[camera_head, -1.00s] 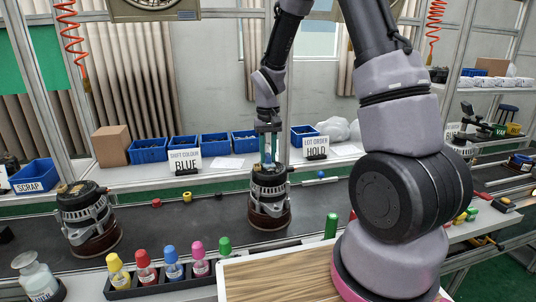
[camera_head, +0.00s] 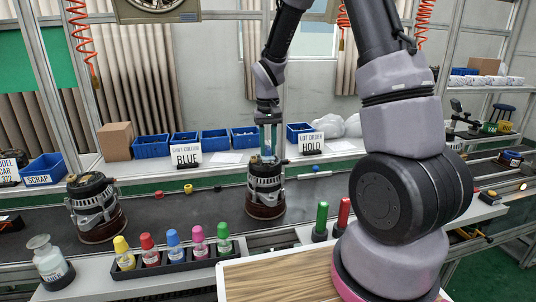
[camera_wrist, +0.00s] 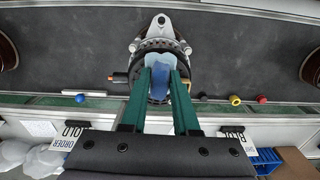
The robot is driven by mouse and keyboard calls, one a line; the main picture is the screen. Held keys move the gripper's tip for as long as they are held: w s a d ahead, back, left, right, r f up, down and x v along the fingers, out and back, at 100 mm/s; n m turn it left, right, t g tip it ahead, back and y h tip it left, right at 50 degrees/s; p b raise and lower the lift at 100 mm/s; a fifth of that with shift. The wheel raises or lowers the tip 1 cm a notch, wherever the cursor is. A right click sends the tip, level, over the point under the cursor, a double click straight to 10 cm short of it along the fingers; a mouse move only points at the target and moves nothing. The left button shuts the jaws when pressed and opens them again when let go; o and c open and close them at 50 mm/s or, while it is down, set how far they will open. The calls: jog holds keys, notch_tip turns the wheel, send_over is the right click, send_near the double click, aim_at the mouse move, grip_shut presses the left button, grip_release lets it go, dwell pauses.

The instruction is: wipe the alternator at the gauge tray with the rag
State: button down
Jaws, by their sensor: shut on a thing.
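An alternator (camera_head: 265,182) stands upright on a brown round base on the dark conveyor, straight below my gripper (camera_head: 268,150). In the wrist view my gripper (camera_wrist: 162,75) has its green fingers shut on a pale blue, soft-looking rag (camera_wrist: 160,60). The rag lies over the near part of the alternator (camera_wrist: 160,45) in that view and hides part of its top. Whether the rag touches the metal is hard to tell. A second alternator (camera_head: 95,207) stands on the conveyor at the left. I cannot single out a gauge tray.
Several coloured bottles (camera_head: 172,252) stand in a black rack in front, beside a clear bottle (camera_head: 47,262). Green and red cylinders (camera_head: 321,220) stand right of centre.

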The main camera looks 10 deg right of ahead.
aim_at(267, 147)
jog(key=shift+r, duration=2.75)
jog(key=shift+a, duration=0.1)
